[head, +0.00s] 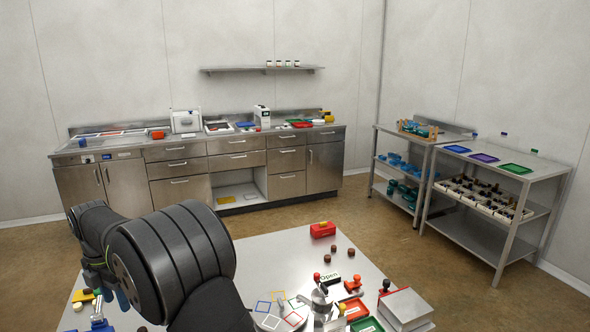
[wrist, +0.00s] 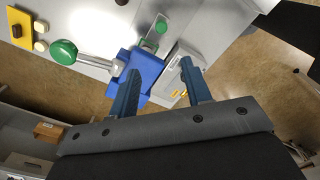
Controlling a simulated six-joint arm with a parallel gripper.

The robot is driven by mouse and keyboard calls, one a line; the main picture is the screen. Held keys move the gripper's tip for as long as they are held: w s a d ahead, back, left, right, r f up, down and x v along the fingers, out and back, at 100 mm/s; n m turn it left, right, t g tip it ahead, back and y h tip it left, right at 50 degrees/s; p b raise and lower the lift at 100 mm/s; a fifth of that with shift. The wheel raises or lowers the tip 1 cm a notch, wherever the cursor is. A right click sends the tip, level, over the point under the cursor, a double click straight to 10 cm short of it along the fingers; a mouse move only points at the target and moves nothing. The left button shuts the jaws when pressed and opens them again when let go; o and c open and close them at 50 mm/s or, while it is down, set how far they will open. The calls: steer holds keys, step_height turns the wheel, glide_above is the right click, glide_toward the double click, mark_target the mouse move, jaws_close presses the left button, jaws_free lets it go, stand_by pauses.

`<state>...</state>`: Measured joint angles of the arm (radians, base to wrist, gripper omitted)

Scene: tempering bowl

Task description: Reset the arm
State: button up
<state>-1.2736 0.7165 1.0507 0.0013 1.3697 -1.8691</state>
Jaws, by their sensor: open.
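My gripper (wrist: 160,66) shows in the wrist view as two blue fingers spread apart with nothing held between them. Beyond the fingers is a blue block-like device (wrist: 150,66) with a metal arm and a green round knob (wrist: 64,52); I cannot tell how far it is from the fingertips. In the head view my dark arm reaches to the left over the worktable (head: 262,250). Only a small part of the gripper shows there, low at the left, and the arm hides part of the table.
A yellow plate (wrist: 22,22) shows in the wrist view. The table's back middle is clear.

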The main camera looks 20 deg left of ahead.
step_height(320, 180, down, 16)
steer(key=shift+w+d+f, duration=0.1)
steer(key=shift+w+d, duration=0.35)
steer(key=shift+w, duration=0.15)
steer(key=w+d, duration=0.7)
steer(key=shift+d, duration=0.15)
step_height(320, 180, up, 18)
steer(key=f, duration=0.1)
steer(key=w+f+m+y, duration=0.2)
steer(key=w+f+m, duration=0.1)
steer(key=f+m, duration=0.3)
steer(key=shift+w+a+m+g, duration=0.25)
steer(key=shift+m+g, duration=0.15)
steer(key=shift+m, duration=0.7)
